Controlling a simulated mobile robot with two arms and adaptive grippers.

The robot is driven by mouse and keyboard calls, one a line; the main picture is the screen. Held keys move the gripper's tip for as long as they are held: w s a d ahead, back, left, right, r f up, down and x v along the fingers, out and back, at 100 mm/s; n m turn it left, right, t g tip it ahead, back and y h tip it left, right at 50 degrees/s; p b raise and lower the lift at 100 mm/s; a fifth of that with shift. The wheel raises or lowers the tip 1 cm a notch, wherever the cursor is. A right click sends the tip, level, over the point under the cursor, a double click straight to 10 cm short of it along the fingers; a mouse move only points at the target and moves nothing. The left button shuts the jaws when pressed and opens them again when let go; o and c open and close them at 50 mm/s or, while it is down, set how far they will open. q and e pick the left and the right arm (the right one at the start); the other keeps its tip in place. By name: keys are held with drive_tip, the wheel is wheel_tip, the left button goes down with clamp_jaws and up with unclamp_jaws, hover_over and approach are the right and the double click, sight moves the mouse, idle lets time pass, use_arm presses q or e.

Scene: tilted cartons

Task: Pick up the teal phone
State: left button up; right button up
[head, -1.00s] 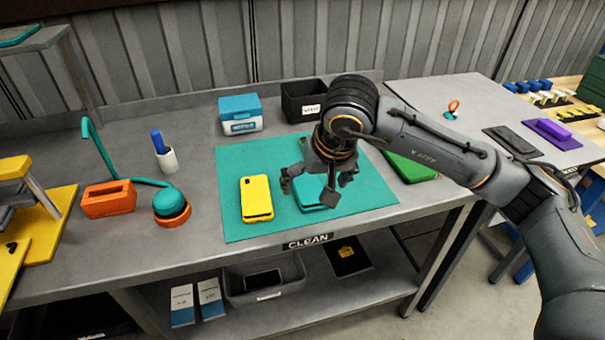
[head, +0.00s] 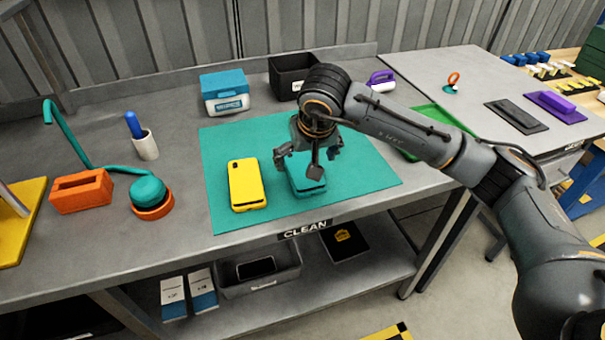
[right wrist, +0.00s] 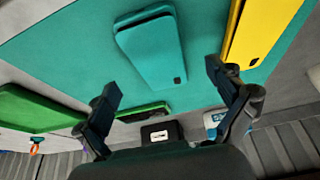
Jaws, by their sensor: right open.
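The teal phone (head: 308,188) lies on the teal mat (head: 222,152), partly hidden by my right gripper in the head view. It shows whole in the right wrist view (right wrist: 152,52), looking like a thick slab with a dark square near one corner. My right gripper (head: 308,160) is above the phone, pointing down, with its fingers spread and nothing between them. In the right wrist view the open fingers (right wrist: 160,85) are apart from the phone. My left gripper is not in view.
A yellow phone (head: 246,185) lies just left of the teal one. A green phone (right wrist: 143,112) lies on the mat's far side. A black bin (head: 292,72) and a blue-lidded box (head: 224,92) stand behind. An orange holder (head: 80,191) and teal lamp (head: 148,189) are left.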

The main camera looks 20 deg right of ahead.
sight(303, 167)
drive_tip(key=x, duration=0.2)
drive_tip(key=b+x, duration=0.1)
drive_tip(key=x, duration=0.1)
drive_tip(key=shift+w+d+f, duration=0.1)
drive_tip(key=shift+w+f, duration=0.05)
drive_tip(key=shift+w, duration=0.3)
drive_tip(key=shift+c, duration=0.2)
drive_tip(key=c, duration=1.4)
drive_tip(key=shift+o, duration=0.2)
